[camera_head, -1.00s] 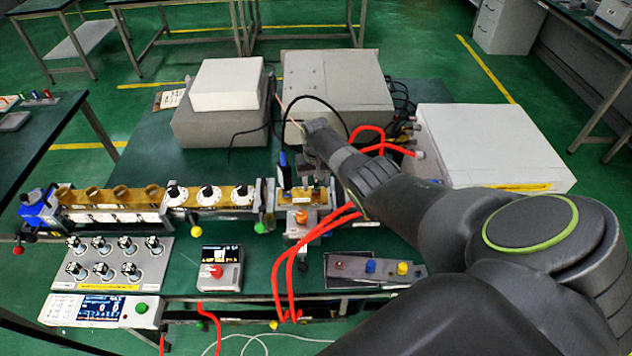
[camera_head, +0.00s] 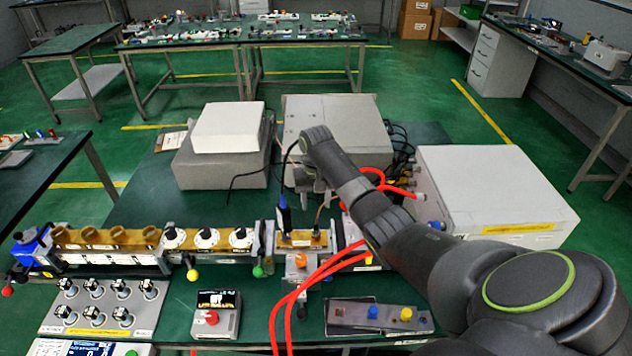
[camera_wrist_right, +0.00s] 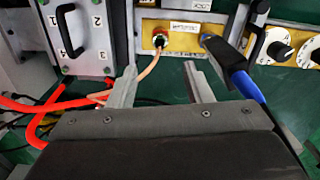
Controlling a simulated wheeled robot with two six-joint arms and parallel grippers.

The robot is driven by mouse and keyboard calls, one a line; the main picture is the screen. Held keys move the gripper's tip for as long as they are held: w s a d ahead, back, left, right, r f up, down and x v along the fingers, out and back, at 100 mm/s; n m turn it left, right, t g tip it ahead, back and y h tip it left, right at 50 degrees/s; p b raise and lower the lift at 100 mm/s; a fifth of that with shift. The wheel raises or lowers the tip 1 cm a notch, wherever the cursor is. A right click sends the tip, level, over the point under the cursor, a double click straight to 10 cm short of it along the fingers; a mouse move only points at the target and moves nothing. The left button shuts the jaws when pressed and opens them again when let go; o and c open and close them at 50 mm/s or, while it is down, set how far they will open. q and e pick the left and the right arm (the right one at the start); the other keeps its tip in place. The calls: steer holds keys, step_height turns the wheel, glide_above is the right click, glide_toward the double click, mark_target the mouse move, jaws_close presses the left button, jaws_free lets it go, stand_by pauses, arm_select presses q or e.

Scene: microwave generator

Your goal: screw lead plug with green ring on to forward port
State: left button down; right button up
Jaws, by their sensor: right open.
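My right gripper (camera_head: 308,184) is above the waveguide bench in the head view. In the right wrist view its two fingers (camera_wrist_right: 160,70) stand apart with nothing between them. I cannot tell how far the plug is screwed on. The yellow block also shows in the head view (camera_head: 302,240). My left gripper is out of view.
A black handle with a blue cable (camera_wrist_right: 228,56) is close to the right finger; it stands upright in the head view (camera_head: 283,218). Red cables (camera_head: 318,274) loop in front of the bench. A white box (camera_head: 490,190) stands at the right.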

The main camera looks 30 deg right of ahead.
step_height(320, 180, up, 7)
steer(key=b, duration=0.1)
steer(key=shift+r, duration=0.15)
stand_by(0.4)
